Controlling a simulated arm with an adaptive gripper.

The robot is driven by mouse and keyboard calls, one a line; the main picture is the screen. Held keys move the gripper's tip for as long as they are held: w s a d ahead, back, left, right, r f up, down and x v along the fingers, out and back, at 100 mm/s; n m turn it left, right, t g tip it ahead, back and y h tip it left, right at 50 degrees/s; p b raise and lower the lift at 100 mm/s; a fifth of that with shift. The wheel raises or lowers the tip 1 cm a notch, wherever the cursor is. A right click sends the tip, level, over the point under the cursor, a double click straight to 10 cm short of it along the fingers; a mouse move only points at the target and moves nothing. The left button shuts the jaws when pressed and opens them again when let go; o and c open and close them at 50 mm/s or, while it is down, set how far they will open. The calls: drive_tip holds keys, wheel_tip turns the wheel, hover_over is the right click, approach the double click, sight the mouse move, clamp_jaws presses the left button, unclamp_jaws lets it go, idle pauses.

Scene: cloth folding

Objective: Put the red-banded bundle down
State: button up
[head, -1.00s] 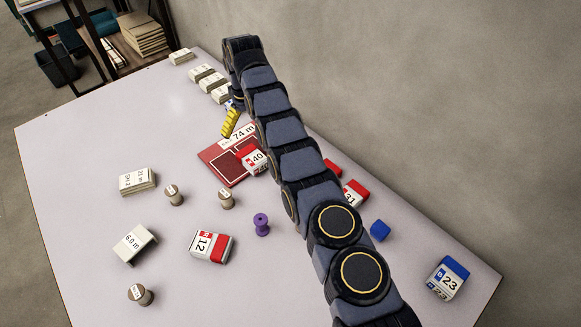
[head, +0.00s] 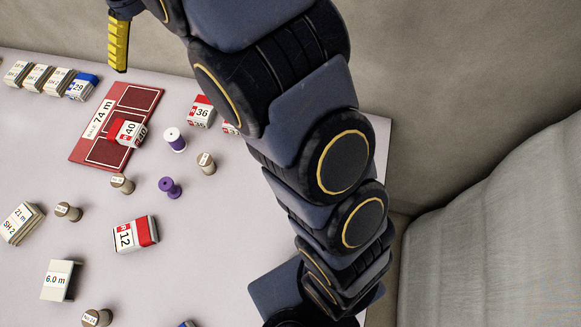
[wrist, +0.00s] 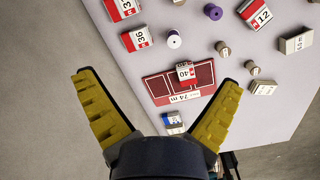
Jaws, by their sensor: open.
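Several white bundles with red bands are in view. The one marked 40 (head: 127,132) lies on the red mat (head: 84,150) labelled 74 m, resting over one of its outlined panels. In the wrist view the same bundle (wrist: 186,72) is on the mat (wrist: 157,91), beyond my spread fingers and apart from them. My gripper (wrist: 158,80) is open and empty, raised above the table. In the head view only one yellow finger shows at the top; the rest is cut off or hidden.
Other red-banded bundles marked 36 (head: 201,112) and 12 (head: 135,233) lie on the table (head: 200,280). A blue-banded bundle (head: 82,87) ends a row of plain ones. Several spools, including a purple one (head: 170,187), stand nearby. My arm covers the right side.

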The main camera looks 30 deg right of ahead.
drive_tip(key=s+d+m, duration=0.2)
drive_tip(key=s+d, duration=0.1)
drive_tip(key=s, duration=1.2)
drive_tip(key=s+d+f+m, duration=0.1)
drive_tip(key=s+d, duration=0.3)
drive_tip(key=s, duration=1.1)
drive_tip(key=shift+d+m+g+y, duration=0.3)
drive_tip(key=shift+m+g, duration=0.1)
drive_tip(key=shift+m, duration=0.2)
drive_tip(key=shift+a+f, duration=0.1)
drive_tip(key=shift+f, duration=0.05)
idle(2.3)
drive_tip(key=shift+o, duration=0.4)
